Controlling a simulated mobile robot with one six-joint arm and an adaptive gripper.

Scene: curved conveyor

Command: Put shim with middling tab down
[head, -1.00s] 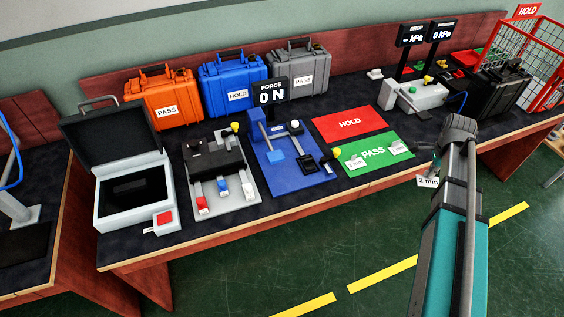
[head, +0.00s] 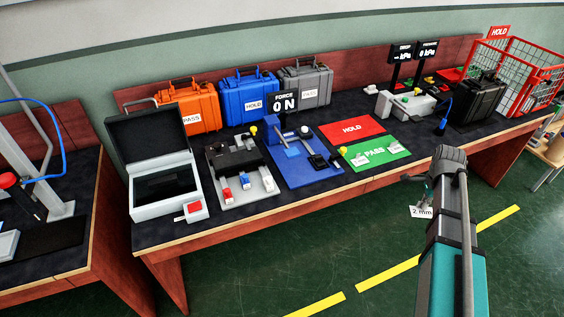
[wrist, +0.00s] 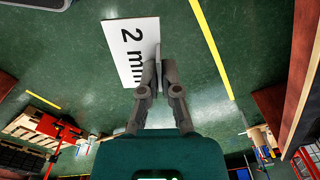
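A shim with a white tab reading "2 mm" (head: 421,212) hangs at my gripper, out past the bench's front edge and above the green floor. In the wrist view the white tab (wrist: 131,52) is large and tilted. My gripper (wrist: 159,72) has its two fingers closed together on the shim's thin grey part beside the tab. The arm hides most of the gripper in the head view. Two other small tabbed pieces (head: 361,159) (head: 396,145) rest on the green PASS mat (head: 378,155); their print is too small to read.
On the bench stand a red HOLD mat (head: 350,129), a blue force fixture (head: 318,174), a grey clamp fixture (head: 262,194) and an open case (head: 165,208). Orange, blue and grey cases line the back. A red wire basket (head: 520,85) stands at the right.

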